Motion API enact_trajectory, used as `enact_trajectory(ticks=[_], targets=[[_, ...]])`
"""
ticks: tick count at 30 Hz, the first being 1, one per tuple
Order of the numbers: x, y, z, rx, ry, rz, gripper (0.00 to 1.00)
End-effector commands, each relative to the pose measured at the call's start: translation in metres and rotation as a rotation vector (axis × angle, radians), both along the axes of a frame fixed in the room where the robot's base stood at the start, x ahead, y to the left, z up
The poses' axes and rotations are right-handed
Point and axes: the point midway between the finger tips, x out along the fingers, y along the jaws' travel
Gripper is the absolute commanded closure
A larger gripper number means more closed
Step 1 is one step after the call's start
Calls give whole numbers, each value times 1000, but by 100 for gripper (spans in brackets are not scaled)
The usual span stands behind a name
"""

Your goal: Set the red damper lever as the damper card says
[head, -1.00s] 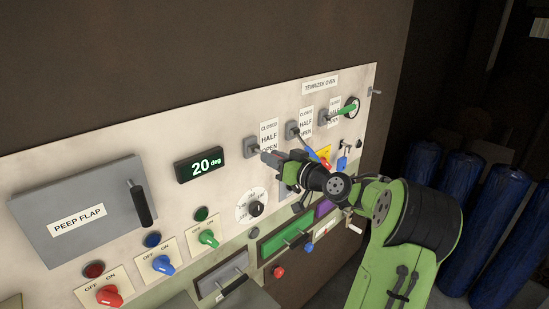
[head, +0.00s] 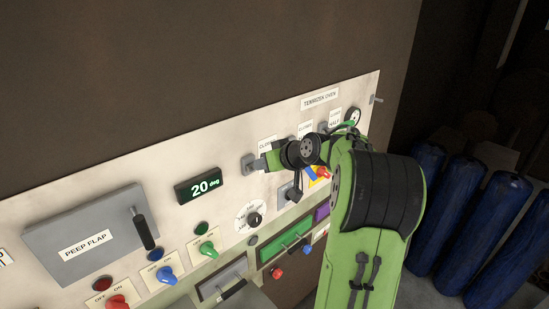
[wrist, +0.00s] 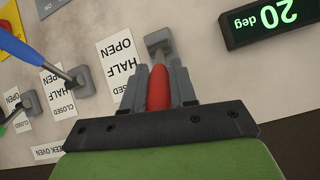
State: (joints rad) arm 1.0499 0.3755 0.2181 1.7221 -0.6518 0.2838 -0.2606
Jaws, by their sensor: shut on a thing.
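My gripper (head: 264,162) is at the leftmost of the damper levers on the oven panel. In the wrist view, my gripper (wrist: 158,88) is shut on the red damper lever (wrist: 157,92). The lever's grey pivot block (wrist: 159,42) shows beyond the fingertips. The red handle runs from it down the picture, along HALF and toward the CLOSED end of its scale plate (wrist: 117,65). The wrist picture is upside down, and part of CLOSED is hidden by my gripper. I cannot make out a readable damper card in either view.
The blue lever (wrist: 22,45) and green lever (wrist: 10,122) are beside the red one. The display (head: 199,187) reads 20 deg. A peep flap (head: 85,240) and coloured switches (head: 166,274) are at left. Blue cylinders (head: 455,205) stand at right.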

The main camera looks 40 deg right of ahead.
Motion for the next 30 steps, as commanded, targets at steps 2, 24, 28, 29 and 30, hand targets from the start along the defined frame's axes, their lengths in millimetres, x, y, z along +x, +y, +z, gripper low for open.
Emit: enact_trajectory(ticks=[2,24,28,29,30], targets=[[0,3,1,-2,10,-1,100],[0,5,1,-2,16,-1,48],[-1,5,2,-3,15,-2,48],[-3,4,3,-4,15,-3,48],[-6,4,6,-3,14,-4,48]])
